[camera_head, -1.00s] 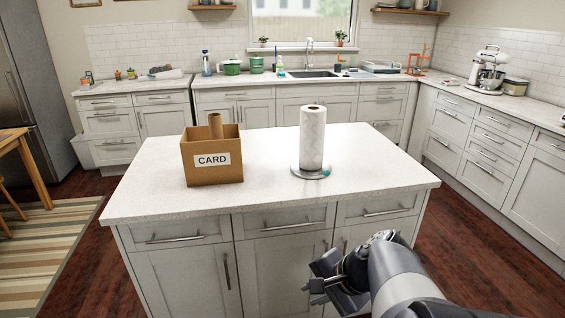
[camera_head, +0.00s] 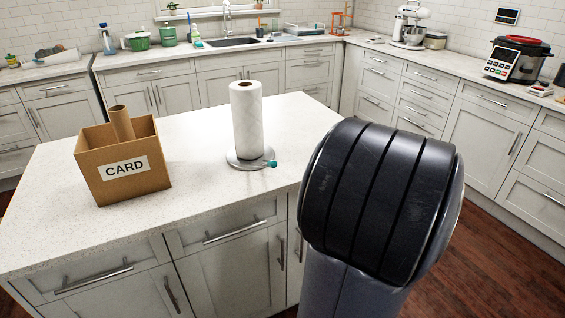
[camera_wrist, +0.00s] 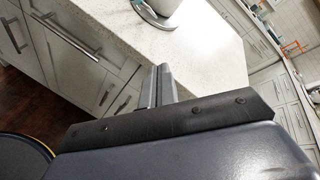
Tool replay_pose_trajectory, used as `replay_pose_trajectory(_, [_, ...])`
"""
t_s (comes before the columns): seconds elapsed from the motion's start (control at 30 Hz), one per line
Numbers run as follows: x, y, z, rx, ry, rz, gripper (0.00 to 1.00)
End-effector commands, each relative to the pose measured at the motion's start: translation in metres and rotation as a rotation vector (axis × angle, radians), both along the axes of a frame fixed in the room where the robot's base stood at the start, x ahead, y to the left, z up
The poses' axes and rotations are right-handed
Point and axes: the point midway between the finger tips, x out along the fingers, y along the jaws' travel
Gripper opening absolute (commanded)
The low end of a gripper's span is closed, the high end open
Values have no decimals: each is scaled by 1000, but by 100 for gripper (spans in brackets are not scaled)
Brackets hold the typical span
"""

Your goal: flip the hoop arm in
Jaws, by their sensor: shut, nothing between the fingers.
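A white paper towel roll (camera_head: 246,120) stands upright on a round grey holder base (camera_head: 240,163) on the island counter. A small teal-tipped piece (camera_head: 271,164) sticks out at the right edge of the base; I cannot make out a separate hoop arm clearly. In the wrist view the bottom of the roll (camera_wrist: 163,5) and the curved base edge (camera_wrist: 152,20) show at the top. My gripper (camera_wrist: 159,72) is shut and empty, its fingers apart from the holder, near the counter's edge. In the head view my arm hides my gripper.
A cardboard box labelled CARD (camera_head: 122,175), with a cardboard tube (camera_head: 121,123) in it, stands left of the roll on the white island counter (camera_head: 50,225). Counter around the holder is clear. Drawer handles (camera_head: 234,231) stick out along the island's front.

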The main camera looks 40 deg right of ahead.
Motion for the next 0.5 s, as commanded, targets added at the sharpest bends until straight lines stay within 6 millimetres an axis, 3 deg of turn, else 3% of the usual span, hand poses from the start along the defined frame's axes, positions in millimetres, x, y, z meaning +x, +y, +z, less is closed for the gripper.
replay_pose_trajectory(0.27, [2, 1, -1, -1, 2, 3, 0])
replay_pose_trajectory(0.5, [26, 0, -11, 0, 4, 7, 0])
